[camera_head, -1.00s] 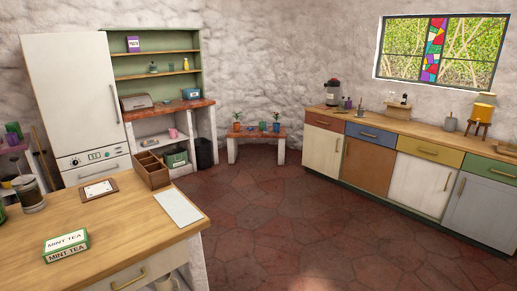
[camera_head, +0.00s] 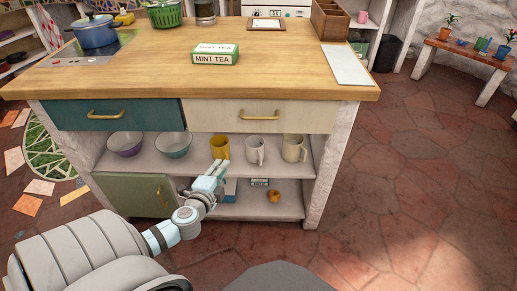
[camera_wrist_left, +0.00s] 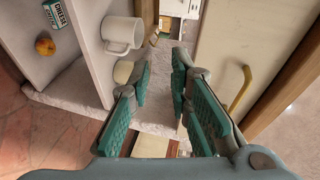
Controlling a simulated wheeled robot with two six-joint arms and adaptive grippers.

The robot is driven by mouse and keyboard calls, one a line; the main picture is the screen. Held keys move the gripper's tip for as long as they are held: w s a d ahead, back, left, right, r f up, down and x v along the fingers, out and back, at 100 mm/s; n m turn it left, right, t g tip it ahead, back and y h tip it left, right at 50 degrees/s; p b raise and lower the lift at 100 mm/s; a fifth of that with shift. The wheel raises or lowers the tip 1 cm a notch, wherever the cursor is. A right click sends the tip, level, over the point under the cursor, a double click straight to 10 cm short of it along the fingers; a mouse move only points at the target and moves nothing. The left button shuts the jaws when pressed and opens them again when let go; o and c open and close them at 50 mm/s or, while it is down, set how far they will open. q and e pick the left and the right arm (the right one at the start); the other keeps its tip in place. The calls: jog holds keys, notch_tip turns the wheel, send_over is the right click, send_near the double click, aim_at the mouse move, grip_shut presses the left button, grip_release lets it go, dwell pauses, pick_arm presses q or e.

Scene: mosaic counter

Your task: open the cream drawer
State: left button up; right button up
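The cream drawer (camera_head: 230,118) is shut under the front of the wooden counter, right of the teal drawer. Its gold bar handle (camera_head: 260,116) is at the middle of its front. In the left wrist view the cream front (camera_wrist_left: 222,45) is on the right, with the gold handle (camera_wrist_left: 241,90) beside the fingers and apart from them. My left gripper (camera_head: 216,170) is in front of the open shelves, below and left of the handle in the head view. Its fingers (camera_wrist_left: 165,88) are apart, with nothing held between them. My right gripper is not in view.
The teal drawer (camera_head: 75,117) is to the left. Bowls (camera_head: 174,145) and mugs (camera_head: 254,150) stand on the shelf behind my left gripper. A mint tea box (camera_head: 216,55) sits on the counter (camera_head: 140,75). The tiled floor on the right (camera_head: 420,190) is clear.

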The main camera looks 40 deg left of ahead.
aim_at(259, 118)
pick_arm(q)
jog(key=w+d+r+m+t+h+b, duration=0.1)
jog(key=d+r+m+t+b, duration=0.15)
jog(key=r, duration=0.25)
jog(key=w+d+r+m+t+b, duration=0.2)
jog(key=d+r+t, duration=0.1)
jog(key=d+r, duration=0.15)
jog(key=shift+n, duration=0.25)
jog(key=x, duration=0.9)
jog(key=a+x, duration=0.1)
jog(key=x, duration=0.3)
jog(key=shift+w+a+r, duration=0.1)
jog(key=shift+w+r, duration=0.05)
jog(key=shift+w, duration=0.05)
grip_shut()
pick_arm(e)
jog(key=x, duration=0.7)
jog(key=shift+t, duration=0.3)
pick_arm(q)
jog(key=shift+s, duration=0.1)
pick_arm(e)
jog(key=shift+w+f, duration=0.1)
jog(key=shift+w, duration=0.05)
